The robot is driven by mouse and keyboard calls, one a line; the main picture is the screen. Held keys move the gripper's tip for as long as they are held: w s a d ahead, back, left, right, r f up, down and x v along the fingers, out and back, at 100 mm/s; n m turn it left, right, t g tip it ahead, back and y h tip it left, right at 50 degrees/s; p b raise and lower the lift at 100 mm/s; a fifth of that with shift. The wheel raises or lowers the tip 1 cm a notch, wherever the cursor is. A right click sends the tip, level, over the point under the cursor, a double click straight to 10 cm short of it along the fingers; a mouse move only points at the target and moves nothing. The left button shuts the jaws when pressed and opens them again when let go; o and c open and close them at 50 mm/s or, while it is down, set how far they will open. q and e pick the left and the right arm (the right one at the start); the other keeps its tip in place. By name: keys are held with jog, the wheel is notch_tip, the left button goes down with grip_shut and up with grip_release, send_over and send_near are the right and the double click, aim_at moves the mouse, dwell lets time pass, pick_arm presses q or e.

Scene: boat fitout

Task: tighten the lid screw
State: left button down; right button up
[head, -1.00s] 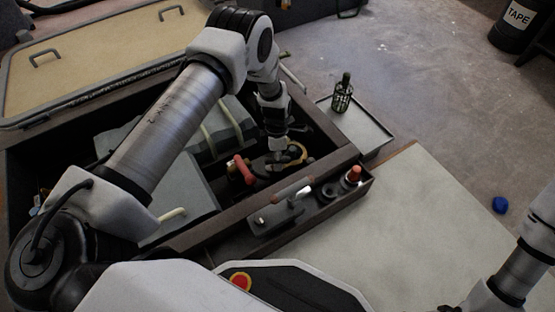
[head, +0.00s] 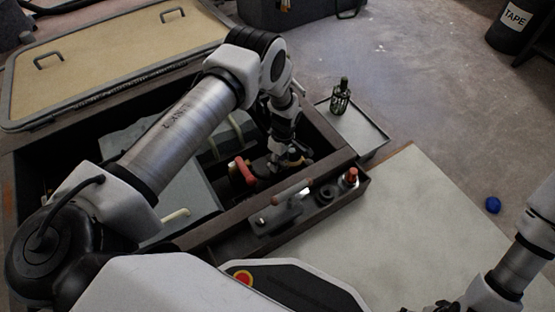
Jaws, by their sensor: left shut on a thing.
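My left gripper (head: 287,160) reaches down into the open dark box and is shut on a small part at the top of a dark fitting with a brass-coloured piece (head: 299,154). The part between the fingers, which appears to be the lid screw, is mostly hidden by them. A red handle (head: 243,171) is just left of the gripper.
The box's dark rim (head: 325,168) surrounds the work. A tool tray (head: 335,205) with a wooden-handled tool (head: 292,192) and a red-topped item (head: 351,177) sits in front. A small bottle (head: 340,97) stands on a grey tray (head: 362,138) behind. The pale board (head: 395,230) is clear.

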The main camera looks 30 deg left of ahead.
pick_arm(q)
jog(key=m+p, duration=0.1)
jog(key=m, duration=0.2)
jog(key=m+y+p, duration=0.1)
jog(key=m, duration=0.3)
jog(key=shift+t, duration=0.3)
jog(key=m+p, duration=0.1)
jog(key=m, duration=0.3)
jog(key=shift+t+y, duration=0.3)
jog(key=m+p, duration=0.1)
jog(key=m, duration=0.2)
jog(key=shift+r+m+t, duration=0.1)
jog(key=shift+m+t, duration=0.2)
jog(key=shift+t, duration=0.1)
jog(key=m+p, duration=0.3)
jog(key=m, duration=0.1)
jog(key=shift+r+t, duration=0.1)
jog(key=shift+t, duration=0.3)
jog(key=shift+m+t+p, duration=0.3)
jog(key=shift+m+p, duration=0.95)
jog(key=shift+m, duration=0.45)
jog(key=shift+f, duration=0.2)
jog(key=c, duration=0.9)
grip_release()
jog(key=shift+c, duration=0.2)
